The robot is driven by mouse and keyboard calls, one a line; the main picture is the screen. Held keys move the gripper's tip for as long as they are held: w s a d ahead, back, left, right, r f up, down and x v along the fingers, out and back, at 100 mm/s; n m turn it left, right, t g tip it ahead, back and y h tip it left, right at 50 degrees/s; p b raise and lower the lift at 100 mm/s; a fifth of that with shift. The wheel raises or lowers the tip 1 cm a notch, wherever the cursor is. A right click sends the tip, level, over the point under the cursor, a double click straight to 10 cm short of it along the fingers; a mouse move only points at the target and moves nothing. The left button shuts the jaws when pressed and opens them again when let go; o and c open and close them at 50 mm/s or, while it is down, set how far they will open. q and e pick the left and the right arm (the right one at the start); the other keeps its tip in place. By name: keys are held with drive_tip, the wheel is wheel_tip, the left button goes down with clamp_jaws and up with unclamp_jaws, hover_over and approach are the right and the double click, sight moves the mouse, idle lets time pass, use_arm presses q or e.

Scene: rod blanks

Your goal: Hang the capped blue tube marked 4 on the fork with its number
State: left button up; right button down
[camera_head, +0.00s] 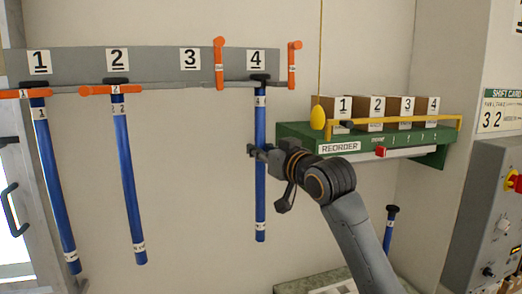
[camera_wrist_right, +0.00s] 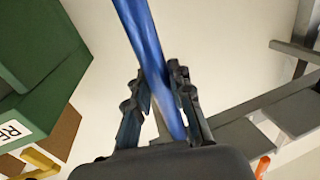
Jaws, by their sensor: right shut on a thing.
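The capped blue tube marked 4 (camera_head: 260,195) hangs upright under the number 4 plate (camera_head: 256,60). My right gripper (camera_head: 261,152) is shut on it at about mid-length; the tube also shows between the fingers in the right wrist view (camera_wrist_right: 145,40). Its black cap (camera_head: 258,77) is level with the fork of number 4 (camera_head: 272,84). I cannot tell whether the cap rests on the fork or is just above it. The orange latch (camera_head: 293,65) right of number 4 stands upright. My left gripper is not in view.
Tubes 1 (camera_head: 55,190) and 2 (camera_head: 128,190) hang at the left with orange latches across. Fork 3's orange latch (camera_head: 219,63) stands upright. A green reorder shelf (camera_head: 300,140) with numbered boxes is right of tube 4. Another capped blue tube (camera_head: 389,232) stands below it.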

drive_tip(key=c, duration=1.1)
unclamp_jaws()
drive_tip(key=shift+s+d, duration=0.1)
